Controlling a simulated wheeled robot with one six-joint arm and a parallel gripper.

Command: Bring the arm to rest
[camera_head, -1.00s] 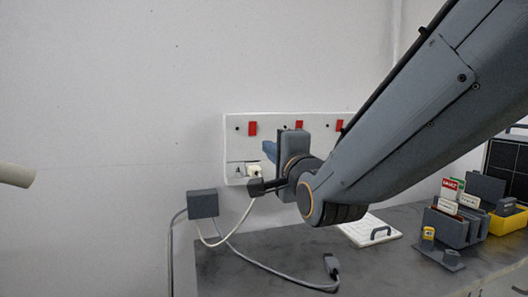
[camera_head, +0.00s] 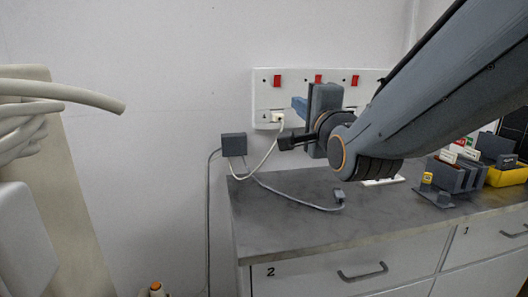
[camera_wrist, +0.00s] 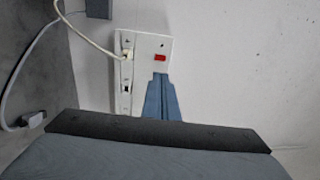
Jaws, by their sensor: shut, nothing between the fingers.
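My gripper (camera_head: 299,105) is at the end of my grey arm, in front of the wall socket panel (camera_head: 262,92). Its blue fingers are shut together with nothing between them; they also show in the wrist view (camera_wrist: 161,98). In the head view the wrist hides part of the panel. A white plug (camera_head: 278,117) sits in the panel just left of the fingers, and it shows in the wrist view (camera_wrist: 127,54) too. I cannot tell how far the fingertips are from the panel.
A grey counter (camera_head: 285,225) with drawers lies below. On it are a loose cable connector (camera_head: 340,196), a dark card holder (camera_head: 447,174) and a yellow bin (camera_head: 508,176). A grey box (camera_head: 233,145) is on the wall.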

